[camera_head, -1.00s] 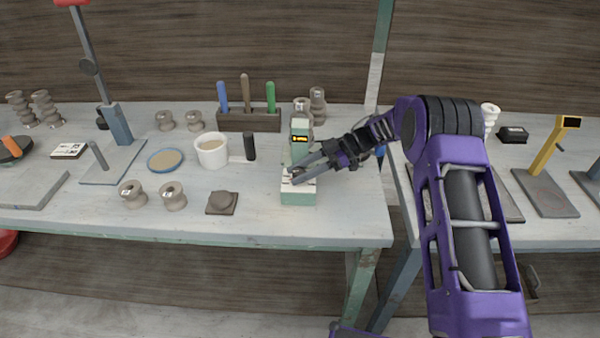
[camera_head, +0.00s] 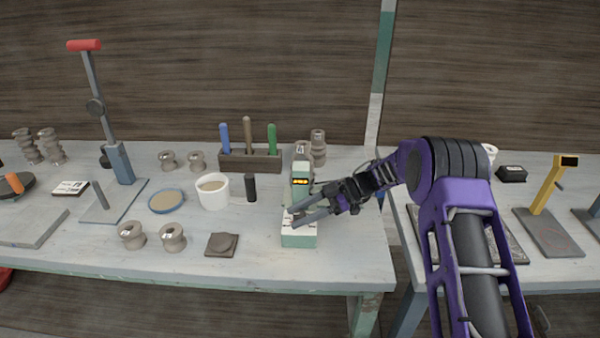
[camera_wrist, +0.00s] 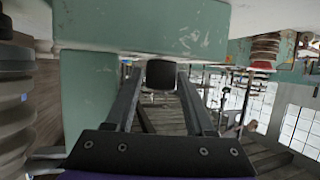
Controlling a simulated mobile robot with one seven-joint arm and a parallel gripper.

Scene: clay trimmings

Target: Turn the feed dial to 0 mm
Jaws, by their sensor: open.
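The small pale green device (camera_head: 299,240) stands near the right front of the left bench, with a white top face and a lit yellow readout (camera_head: 300,181) on its upright head. My gripper (camera_head: 293,216) reaches in from the right, in front of the upright, with its fingers over the lower part. In the wrist view my gripper (camera_wrist: 160,76) is open, and a dark rounded knob (camera_wrist: 160,75), probably the feed dial, shows between the fingertips. I cannot tell whether either finger touches it. The device's green body (camera_wrist: 88,95) fills the upper left there. The readout figures are too small to read.
A tool rack (camera_head: 250,160) with coloured handles and grey spools (camera_head: 318,147) stand behind. A white cup (camera_head: 213,190), a black cylinder (camera_head: 250,188) and a dark square piece (camera_head: 222,244) lie to the left. A gap separates the right bench, which holds a yellow stand (camera_head: 548,190).

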